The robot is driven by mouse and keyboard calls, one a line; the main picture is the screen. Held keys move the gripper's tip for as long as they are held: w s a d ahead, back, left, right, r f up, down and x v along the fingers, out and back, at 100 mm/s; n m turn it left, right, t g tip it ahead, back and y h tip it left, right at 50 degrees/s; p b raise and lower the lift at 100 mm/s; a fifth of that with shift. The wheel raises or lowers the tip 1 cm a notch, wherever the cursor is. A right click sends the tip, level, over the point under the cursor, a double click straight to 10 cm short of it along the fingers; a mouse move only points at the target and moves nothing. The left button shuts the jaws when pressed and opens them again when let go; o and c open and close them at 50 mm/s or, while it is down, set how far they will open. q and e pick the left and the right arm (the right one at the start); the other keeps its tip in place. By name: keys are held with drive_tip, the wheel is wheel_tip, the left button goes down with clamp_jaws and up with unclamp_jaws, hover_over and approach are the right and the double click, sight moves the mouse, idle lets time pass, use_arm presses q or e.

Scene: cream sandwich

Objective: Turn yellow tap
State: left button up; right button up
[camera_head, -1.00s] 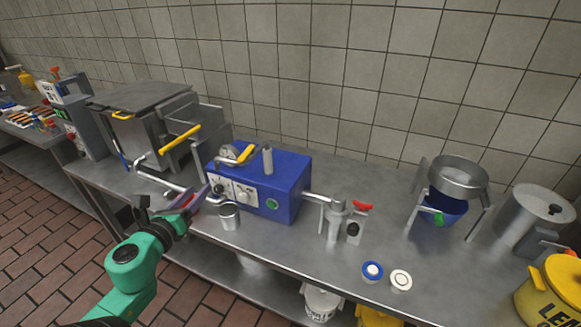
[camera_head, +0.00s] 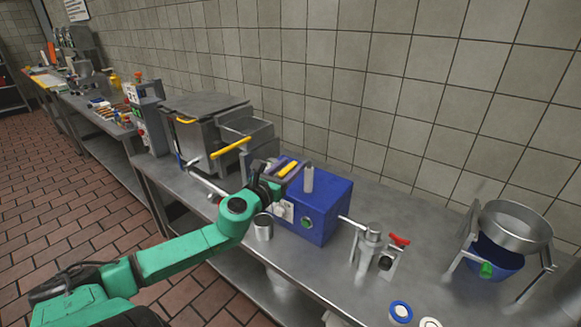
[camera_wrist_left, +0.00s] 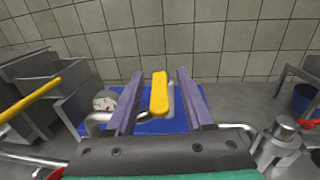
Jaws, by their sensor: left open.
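The yellow tap handle (camera_head: 287,169) sits at the top of the blue box (camera_head: 328,205) on the steel table. In the left wrist view the yellow handle (camera_wrist_left: 160,94) stands between my fingers, with a visible gap on each side. My left gripper (camera_head: 281,172) is open at the box's upper left side, its purple fingers (camera_wrist_left: 159,96) on either side of the handle. The wrist covers part of the box front and hides the gauge in the head view. My right gripper is not in view.
A grey vat with another yellow lever (camera_head: 231,148) stands left of the box. A metal cup (camera_head: 263,227) stands in front. A pipe leads right to a metal fitting with a red handle (camera_head: 400,240). A bowl stand (camera_head: 515,228) is farther right.

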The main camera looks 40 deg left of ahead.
use_arm(q)
drive_tip(key=shift+w+a, duration=0.15)
drive_tip(key=shift+w, duration=0.15)
clamp_jaws()
